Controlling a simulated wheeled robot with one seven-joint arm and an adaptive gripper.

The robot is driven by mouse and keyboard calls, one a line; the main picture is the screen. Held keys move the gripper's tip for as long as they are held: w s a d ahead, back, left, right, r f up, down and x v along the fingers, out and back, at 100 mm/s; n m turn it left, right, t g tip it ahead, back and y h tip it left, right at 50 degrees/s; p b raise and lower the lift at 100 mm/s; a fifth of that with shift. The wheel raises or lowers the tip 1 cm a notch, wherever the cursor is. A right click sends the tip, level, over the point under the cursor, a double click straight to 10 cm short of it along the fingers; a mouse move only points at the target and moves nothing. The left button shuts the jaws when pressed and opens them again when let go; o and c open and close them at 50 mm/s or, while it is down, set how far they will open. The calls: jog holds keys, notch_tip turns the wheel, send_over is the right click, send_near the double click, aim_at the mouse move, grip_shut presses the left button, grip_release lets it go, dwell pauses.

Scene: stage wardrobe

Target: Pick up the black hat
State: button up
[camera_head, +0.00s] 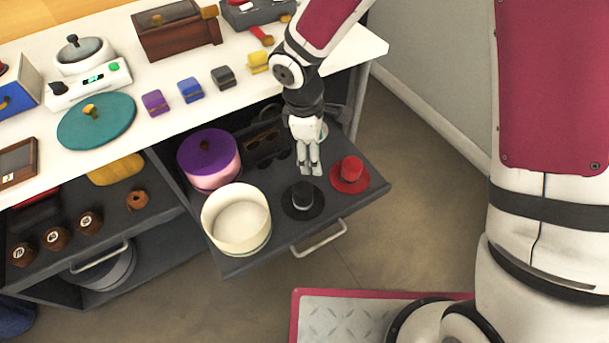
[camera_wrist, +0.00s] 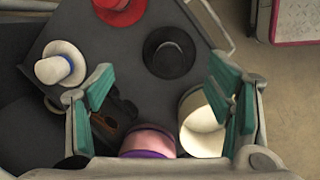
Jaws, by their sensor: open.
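The black hat (camera_head: 303,200) sits brim down in the open dark drawer, between the cream round box and the red hat. It also shows in the wrist view (camera_wrist: 169,53), above and beyond my fingertips. My gripper (camera_head: 311,170) hangs over the drawer, behind the black hat and apart from it. In the wrist view its two green-padded fingers (camera_wrist: 165,95) are spread wide with nothing held between them.
The drawer (camera_head: 244,263) also holds a red hat (camera_head: 350,175), a white hat (camera_wrist: 60,63), a cream round box (camera_head: 236,218), a purple-lidded pink box (camera_head: 209,160) and dark glasses (camera_head: 263,143). The white counter (camera_head: 200,110) above carries several small boxes.

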jog(key=n+b, duration=0.2)
send_near(304, 190)
jog(key=shift+w+d, duration=0.2)
jog(key=shift+d, duration=0.15)
jog(key=f, duration=0.2)
jog(key=f+b, duration=0.1)
jog(key=f, duration=0.2)
jog(key=f+b, duration=0.1)
jog(key=f, duration=0.2)
jog(key=shift+d, duration=0.35)
jog(key=shift+w+d+f+b, duration=0.1)
jog(key=shift+f+b, duration=0.7)
jog(key=shift+f, duration=0.65)
jog(key=shift+w+d+f+b, duration=0.1)
jog(key=shift+f+b, duration=0.7)
jog(key=shift+f, duration=0.7)
jog(key=shift+r, duration=0.1)
jog(key=c, duration=1.3)
